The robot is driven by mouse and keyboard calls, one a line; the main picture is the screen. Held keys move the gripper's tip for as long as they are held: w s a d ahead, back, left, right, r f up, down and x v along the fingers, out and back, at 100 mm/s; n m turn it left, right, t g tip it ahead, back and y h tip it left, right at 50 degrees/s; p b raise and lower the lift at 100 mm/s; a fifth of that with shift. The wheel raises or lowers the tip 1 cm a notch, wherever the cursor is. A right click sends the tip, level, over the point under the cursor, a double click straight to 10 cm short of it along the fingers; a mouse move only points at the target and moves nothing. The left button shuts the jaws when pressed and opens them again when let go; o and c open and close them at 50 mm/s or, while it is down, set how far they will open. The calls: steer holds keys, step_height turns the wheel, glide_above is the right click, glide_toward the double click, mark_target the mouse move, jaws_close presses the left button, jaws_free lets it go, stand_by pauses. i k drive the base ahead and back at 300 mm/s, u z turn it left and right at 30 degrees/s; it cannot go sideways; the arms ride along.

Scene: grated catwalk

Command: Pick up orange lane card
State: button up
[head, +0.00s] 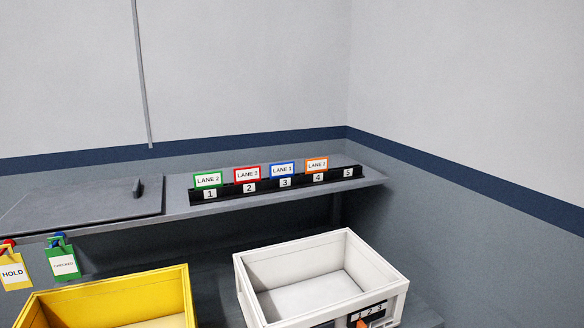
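The orange lane card (317,165) has an orange frame around a white face that appears to read LANE 2. It stands upright in the black card rack (331,181) on the shelf, above the slot label 4. A blue card (282,170) stands to its left, then a red card (247,174) and a green card (208,180). No card stands above label 5, to its right. My gripper is not in view.
A grey shelf (120,224) runs below the rack, with a dark panel and handle (137,188) at left. Yellow HOLD (12,272) and green (63,264) tags hang at its front edge. An empty white bin (320,290) and a yellow bin (110,300) stand lower in front.

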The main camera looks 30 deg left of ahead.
mark_target(319, 165)
steer(key=u, duration=0.4)
steer(key=i, duration=0.6)
steer(key=u, duration=0.95)
steer(key=i, duration=0.75)
steer(key=u, duration=0.45)
